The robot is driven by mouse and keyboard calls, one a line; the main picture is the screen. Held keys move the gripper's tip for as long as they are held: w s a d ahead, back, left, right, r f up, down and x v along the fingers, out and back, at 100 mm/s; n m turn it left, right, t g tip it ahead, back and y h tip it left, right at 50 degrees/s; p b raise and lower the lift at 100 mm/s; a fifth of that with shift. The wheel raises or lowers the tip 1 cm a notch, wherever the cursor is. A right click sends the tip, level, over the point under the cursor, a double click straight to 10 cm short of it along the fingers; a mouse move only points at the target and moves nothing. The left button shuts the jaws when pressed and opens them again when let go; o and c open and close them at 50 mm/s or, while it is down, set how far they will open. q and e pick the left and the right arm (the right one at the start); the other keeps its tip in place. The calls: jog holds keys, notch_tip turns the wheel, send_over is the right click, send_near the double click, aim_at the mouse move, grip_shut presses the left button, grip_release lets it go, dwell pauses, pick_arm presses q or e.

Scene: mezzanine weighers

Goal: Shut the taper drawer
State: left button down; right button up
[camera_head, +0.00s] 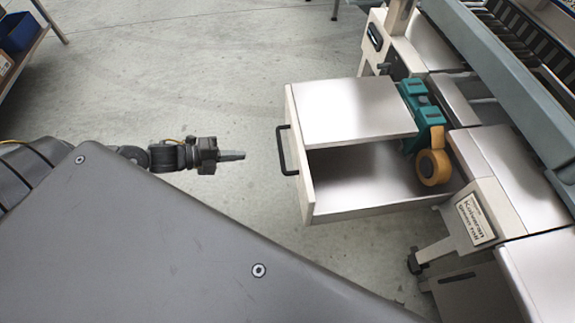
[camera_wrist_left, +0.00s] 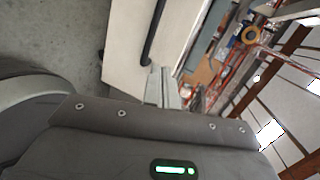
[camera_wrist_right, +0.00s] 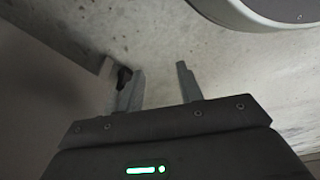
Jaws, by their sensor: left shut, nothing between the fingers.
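The taper drawer (camera_head: 307,190) stands pulled out to the left from the bench in the head view, with a white front, a dark bar handle (camera_head: 284,151) and a partly covered metal top. My left gripper (camera_head: 242,155) is shut and empty, left of the handle and apart from it, pointing at the drawer front. In the left wrist view its fingers (camera_wrist_left: 162,75) show below the white drawer front (camera_wrist_left: 135,40) and dark handle (camera_wrist_left: 154,30). My right gripper (camera_wrist_right: 160,70) is open and empty in the right wrist view; it is not in the head view.
A teal tape dispenser (camera_head: 425,112) with an orange roll (camera_head: 433,166) is at the drawer's inner end. A labelled white bench part (camera_head: 475,215) and a long grey machine (camera_head: 500,75) stand at the right.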

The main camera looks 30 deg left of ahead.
pick_arm(q)
notch_tip(320, 180, up, 2)
jog(key=s+d+m+g+h, duration=0.1)
jog(key=s+d+m+h, duration=0.1)
send_near(299, 160)
jog(key=x, duration=0.5)
jog(key=shift+d+r+b, duration=0.3)
jog(key=shift+b, duration=0.05)
jog(key=shift+w+d, duration=0.25)
jog(key=shift+d, duration=0.2)
pick_arm(e)
jog(key=shift+w+a+r, duration=0.15)
jog(key=shift+w+r, duration=0.55)
jog(key=shift+r, duration=0.05)
